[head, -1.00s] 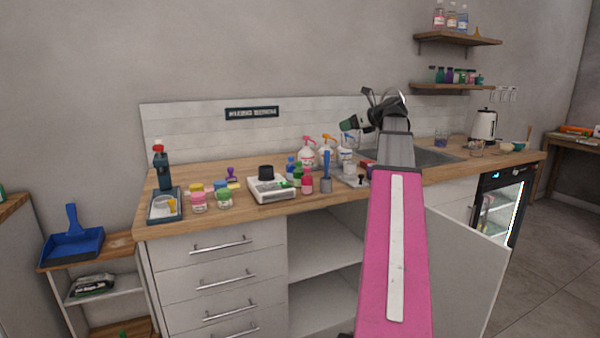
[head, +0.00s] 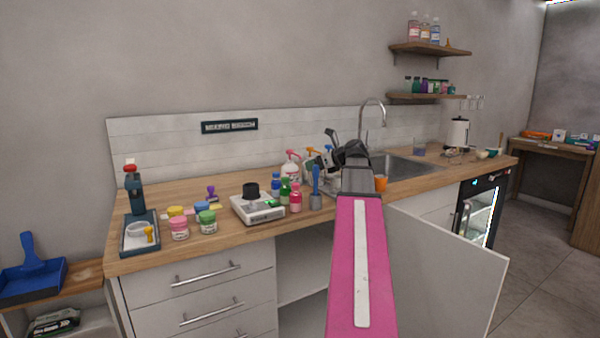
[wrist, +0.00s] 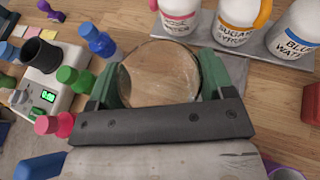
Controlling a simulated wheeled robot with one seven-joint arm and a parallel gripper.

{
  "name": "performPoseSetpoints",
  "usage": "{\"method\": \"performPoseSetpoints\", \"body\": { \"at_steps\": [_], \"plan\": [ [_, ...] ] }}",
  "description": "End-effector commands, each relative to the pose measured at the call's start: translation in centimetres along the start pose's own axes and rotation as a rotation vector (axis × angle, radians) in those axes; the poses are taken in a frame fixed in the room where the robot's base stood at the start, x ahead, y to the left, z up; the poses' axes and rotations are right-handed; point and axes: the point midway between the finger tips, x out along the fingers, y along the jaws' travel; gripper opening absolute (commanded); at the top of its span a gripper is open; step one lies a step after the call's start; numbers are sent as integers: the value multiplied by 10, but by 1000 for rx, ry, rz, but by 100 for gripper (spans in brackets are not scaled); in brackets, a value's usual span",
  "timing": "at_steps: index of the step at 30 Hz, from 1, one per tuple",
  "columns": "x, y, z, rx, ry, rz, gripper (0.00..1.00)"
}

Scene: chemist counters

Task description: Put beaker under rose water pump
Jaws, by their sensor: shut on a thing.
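My gripper (wrist: 160,72) is shut on a clear round glass beaker (wrist: 165,88), with a green finger on each side of it in the wrist view. The rose water bottle (wrist: 178,14), white with a pink label, stands just beyond the beaker, slightly right of its middle. In the head view the rose water bottle (head: 291,172) with its red pump top shows left of my gripper (head: 343,146). The beaker is hidden there. The wrist view cuts off the pump spout. I cannot tell whether the beaker touches the counter.
Sugar syrup (wrist: 238,20) and blue water (wrist: 293,40) bottles stand right of the rose water on grey plates. A scale (wrist: 48,85) and blue (wrist: 97,40), green (wrist: 75,80) and pink (wrist: 55,124) bottles are at left. An orange cup (head: 381,184) is right of my arm.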

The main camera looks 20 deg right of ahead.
Motion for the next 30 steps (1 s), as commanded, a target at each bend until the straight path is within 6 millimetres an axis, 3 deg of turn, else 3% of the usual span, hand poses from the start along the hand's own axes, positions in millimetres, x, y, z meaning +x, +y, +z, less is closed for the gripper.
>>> {"method": "performPoseSetpoints", "body": {
  "at_steps": [4, 9, 17, 24, 30],
  "plan": [
    [12, 1, -29, 2, 0, 1, 50],
    [40, -1, -15, -1, -1, 2, 50],
    [54, 0, -9, 0, 0, 1, 50],
    [86, -1, 5, -1, -1, 3, 50],
    [90, 0, -8, 0, -1, 0, 50]
  ]
}}
